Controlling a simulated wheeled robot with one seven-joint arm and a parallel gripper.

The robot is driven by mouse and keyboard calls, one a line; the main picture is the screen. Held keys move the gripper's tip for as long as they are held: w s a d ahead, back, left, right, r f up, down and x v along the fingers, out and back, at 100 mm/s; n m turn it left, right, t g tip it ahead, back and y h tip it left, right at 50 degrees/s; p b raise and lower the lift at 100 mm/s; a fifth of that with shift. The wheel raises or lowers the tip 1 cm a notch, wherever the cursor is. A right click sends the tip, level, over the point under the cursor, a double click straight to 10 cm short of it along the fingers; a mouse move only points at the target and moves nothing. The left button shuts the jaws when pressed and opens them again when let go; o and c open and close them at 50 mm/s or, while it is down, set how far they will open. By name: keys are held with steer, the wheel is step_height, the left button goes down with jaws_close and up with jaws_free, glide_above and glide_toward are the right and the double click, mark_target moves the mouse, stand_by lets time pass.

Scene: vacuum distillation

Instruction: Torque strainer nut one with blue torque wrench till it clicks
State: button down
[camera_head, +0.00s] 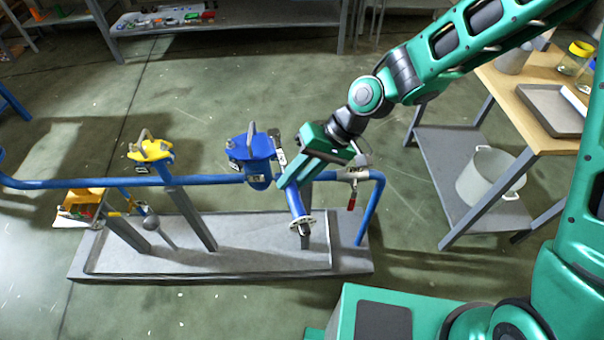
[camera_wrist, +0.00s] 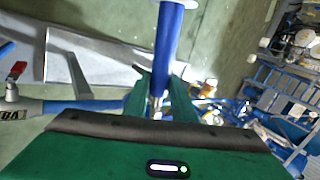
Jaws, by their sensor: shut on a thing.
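My gripper (camera_head: 288,180) is shut at the pipework, right of the blue strainer body (camera_head: 256,150). It also shows in the wrist view (camera_wrist: 158,100), with a slim grey part between its fingers. A blue cylinder (camera_head: 296,203) runs down from the fingertips to a pale round flange (camera_head: 306,219); I take it as the blue torque wrench, though it could be a blue pipe leg. The cylinder fills the upper middle of the wrist view (camera_wrist: 170,45). A dark part sits at the flange. Strainer nut one and the wrench's contact with it cannot be made out.
A blue pipe (camera_head: 95,185) runs across above a grey skid (camera_head: 110,273). A valve with a red handle (camera_head: 351,203) hangs just right of my gripper. A yellow-topped fitting (camera_head: 150,150) stands left. A wooden table (camera_head: 510,95) is at right. Floor in front is clear.

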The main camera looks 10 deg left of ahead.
steer(key=shift+a, duration=0.2)
steer(key=a+m, duration=0.1)
steer(key=s+a+m+t, duration=0.1)
steer(key=shift+s+a+y, duration=0.2)
steer(key=shift+a+y, duration=0.1)
steer(key=shift+a, duration=0.05)
stand_by(0.3)
steer(key=a+m+t, duration=0.1)
steer(key=a+m, duration=0.1)
steer(key=a, duration=0.1)
steer(key=shift+s+t, duration=0.35)
steer(key=shift+t, duration=0.05)
stand_by(0.4)
